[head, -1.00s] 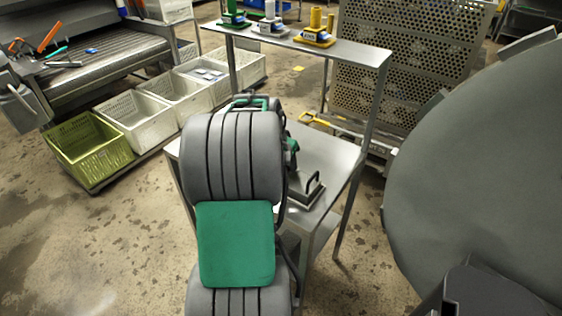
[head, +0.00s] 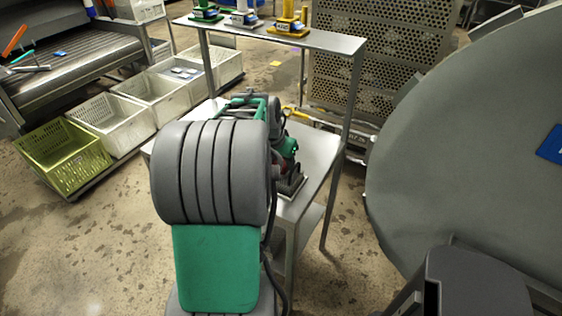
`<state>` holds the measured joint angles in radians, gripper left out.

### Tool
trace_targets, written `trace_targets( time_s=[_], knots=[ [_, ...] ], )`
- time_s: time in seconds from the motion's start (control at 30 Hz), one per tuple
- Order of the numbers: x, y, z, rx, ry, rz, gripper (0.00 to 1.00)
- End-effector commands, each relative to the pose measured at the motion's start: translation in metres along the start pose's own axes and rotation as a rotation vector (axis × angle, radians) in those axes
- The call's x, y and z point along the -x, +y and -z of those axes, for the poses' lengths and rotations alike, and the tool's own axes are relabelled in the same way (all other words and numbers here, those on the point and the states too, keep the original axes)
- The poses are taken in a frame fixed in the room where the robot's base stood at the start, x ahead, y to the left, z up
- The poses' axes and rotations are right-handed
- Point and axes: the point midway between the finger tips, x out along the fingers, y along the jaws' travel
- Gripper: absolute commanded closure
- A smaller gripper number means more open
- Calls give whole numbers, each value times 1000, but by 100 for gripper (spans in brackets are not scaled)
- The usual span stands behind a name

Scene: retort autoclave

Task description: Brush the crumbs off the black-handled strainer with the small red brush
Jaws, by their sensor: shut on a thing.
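A flat metal piece (head: 292,187) lies on the steel table behind my arm, and it may be the black-handled strainer. In the earlier frame a dark handle stands up from it; now my wrist covers most of it. My gripper (head: 284,168) is just above or at this piece, largely hidden behind my own arm. A small patch of red (head: 278,162) shows at the gripper, which fits the small red brush held in the jaws. I cannot make out bristles or crumbs, nor whether the brush touches the piece.
The steel table (head: 318,160) has bare room to the right of my gripper. A raised shelf (head: 330,40) behind it holds green, white and yellow stands. A large grey round door (head: 470,150) fills the right. Crates, one green (head: 62,158), stand at left.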

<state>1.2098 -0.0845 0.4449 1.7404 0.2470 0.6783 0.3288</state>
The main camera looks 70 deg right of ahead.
Motion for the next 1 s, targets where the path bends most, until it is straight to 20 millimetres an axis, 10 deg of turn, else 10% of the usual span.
trace_targets(
  time_s=[1.0],
  knots=[
    [3, -75, 0, 1, -2, 0, 91]
  ],
)
